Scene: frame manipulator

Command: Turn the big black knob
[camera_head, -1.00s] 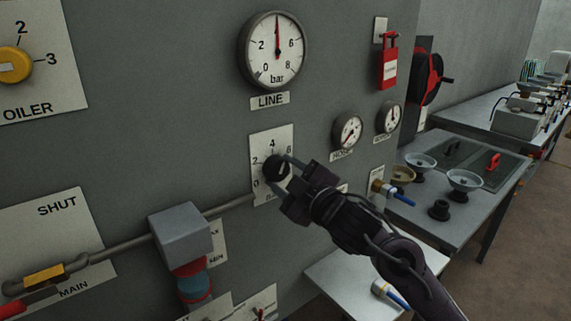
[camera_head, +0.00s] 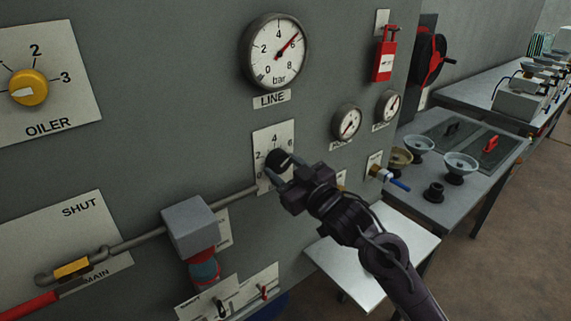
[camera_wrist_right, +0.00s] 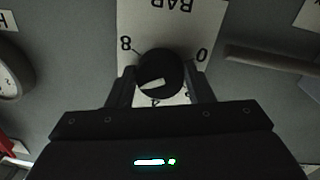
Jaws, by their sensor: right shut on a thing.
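The big black knob (camera_head: 277,160) sits on a white scale plate (camera_head: 272,138) marked in numbers, on the grey panel. My right gripper (camera_head: 284,168) is shut on the knob, one finger on each side of it. In the right wrist view the knob (camera_wrist_right: 160,74) shows between the two fingers, with a pale pointer mark on its face. The plate there reads BAR, 8 and 0, upside down. The LINE gauge (camera_head: 275,62) above has its red needle pointing up and right, near 6. My left gripper is not in view.
A grey box (camera_head: 190,226) and pipe lie left of the plate. The yellow OILER knob (camera_head: 28,87) is at upper left. Two small gauges (camera_head: 346,122) and a blue-handled valve (camera_head: 390,178) are to the right. A bare shelf (camera_head: 375,260) lies below my right arm.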

